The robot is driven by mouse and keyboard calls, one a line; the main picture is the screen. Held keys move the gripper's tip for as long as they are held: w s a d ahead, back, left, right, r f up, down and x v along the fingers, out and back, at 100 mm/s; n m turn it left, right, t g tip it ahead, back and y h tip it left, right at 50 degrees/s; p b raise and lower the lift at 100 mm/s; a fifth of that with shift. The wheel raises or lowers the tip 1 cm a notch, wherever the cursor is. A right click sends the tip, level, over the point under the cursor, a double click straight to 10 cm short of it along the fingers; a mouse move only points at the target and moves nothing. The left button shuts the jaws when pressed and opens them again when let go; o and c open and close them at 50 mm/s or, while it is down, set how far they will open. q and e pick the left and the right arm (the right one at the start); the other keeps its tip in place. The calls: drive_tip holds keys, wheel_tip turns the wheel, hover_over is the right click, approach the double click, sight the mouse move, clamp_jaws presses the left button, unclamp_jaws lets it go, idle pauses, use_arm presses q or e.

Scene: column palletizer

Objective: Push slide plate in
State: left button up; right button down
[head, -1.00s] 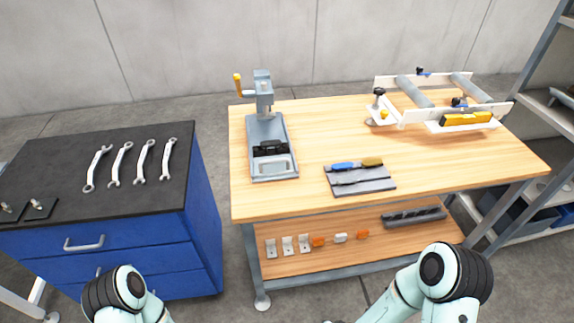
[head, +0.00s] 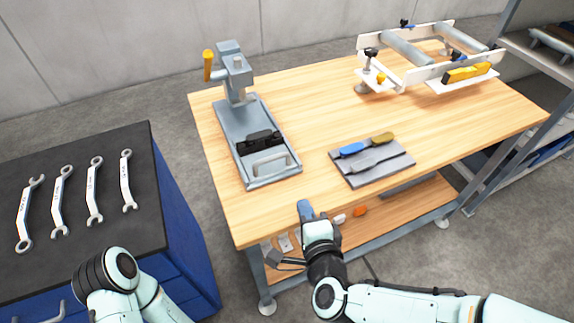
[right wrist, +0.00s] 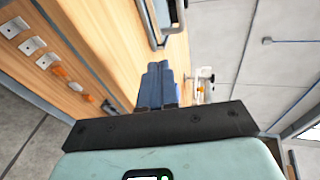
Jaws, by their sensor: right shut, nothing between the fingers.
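The slide plate (head: 265,165) is a grey plate with a light U-shaped handle, at the near end of the grey press base (head: 236,150) on the wooden table. A black block (head: 260,141) stands on it behind the handle. My right gripper (head: 305,208) is shut and empty, just off the table's front edge and nearer to me than the handle, apart from it. In the right wrist view its blue fingers (right wrist: 157,85) are together, and the handle (right wrist: 172,18) shows beyond them at the top. My left gripper is out of view; only the left arm shows.
A grey tray with tools (head: 372,162) lies right of the press. A white roller frame (head: 425,60) stands at the back right. A blue cabinet with wrenches (head: 75,190) is at the left. The tabletop between is clear.

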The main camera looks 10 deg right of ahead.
sight(289, 163)
drive_tip(key=p+x, duration=0.2)
drive_tip(key=p, duration=0.1)
drive_tip(key=shift+d+r, duration=0.1)
drive_tip(key=shift+r, duration=0.1)
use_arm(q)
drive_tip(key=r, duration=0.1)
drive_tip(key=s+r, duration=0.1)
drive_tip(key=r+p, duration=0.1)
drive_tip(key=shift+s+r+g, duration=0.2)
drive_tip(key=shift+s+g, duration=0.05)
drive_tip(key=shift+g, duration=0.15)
use_arm(e)
drive_tip(key=x, duration=0.7)
drive_tip(key=r+x, duration=0.1)
drive_tip(key=x, duration=0.3)
drive_tip(key=shift+w+f, duration=0.15)
drive_tip(key=shift+w, duration=0.35)
